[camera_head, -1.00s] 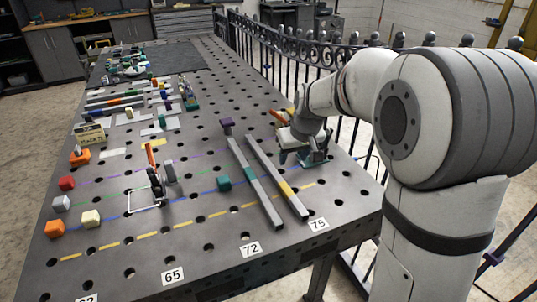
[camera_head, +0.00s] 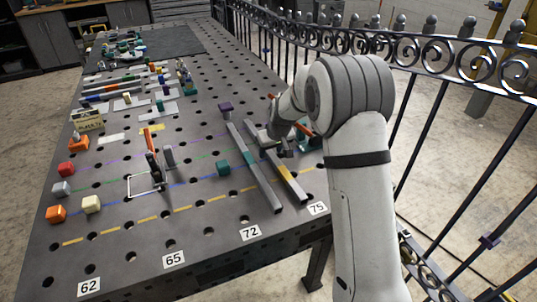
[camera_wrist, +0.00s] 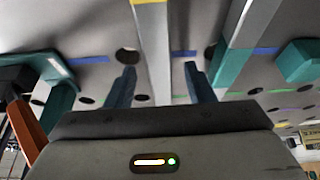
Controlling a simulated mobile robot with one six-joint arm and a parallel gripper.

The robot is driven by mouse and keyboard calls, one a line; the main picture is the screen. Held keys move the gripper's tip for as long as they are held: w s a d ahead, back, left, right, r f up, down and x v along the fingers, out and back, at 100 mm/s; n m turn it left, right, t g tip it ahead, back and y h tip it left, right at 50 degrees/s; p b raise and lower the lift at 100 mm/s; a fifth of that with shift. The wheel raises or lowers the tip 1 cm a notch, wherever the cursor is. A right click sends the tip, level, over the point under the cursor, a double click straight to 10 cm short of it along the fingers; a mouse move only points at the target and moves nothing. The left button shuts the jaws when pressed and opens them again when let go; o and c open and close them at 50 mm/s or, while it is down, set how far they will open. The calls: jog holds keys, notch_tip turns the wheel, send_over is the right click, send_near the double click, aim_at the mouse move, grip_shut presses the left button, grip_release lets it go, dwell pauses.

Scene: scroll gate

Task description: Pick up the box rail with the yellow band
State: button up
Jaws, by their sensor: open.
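The box rail with the yellow band (camera_head: 284,173) is a long grey bar lying on the perforated table, its yellow band toward the near end. A similar rail with a teal band (camera_head: 252,174) lies to its left. My gripper (camera_head: 284,151) is at the yellow-banded rail, behind its band. In the wrist view, my gripper (camera_wrist: 162,72) is open, with one finger on each side of the grey rail (camera_wrist: 151,50); the yellow band shows at the top edge. Whether the fingers touch the rail cannot be told.
A teal block (camera_head: 223,168) sits left of the rails, and a purple-topped piece (camera_head: 226,107) stands at their far end. A teal clamp-like piece (camera_wrist: 58,95) is close left of my gripper in the wrist view. An iron fence (camera_head: 440,60) runs along the right.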

jog(key=shift+f, duration=0.1)
grip_shut()
dwell(0.5)
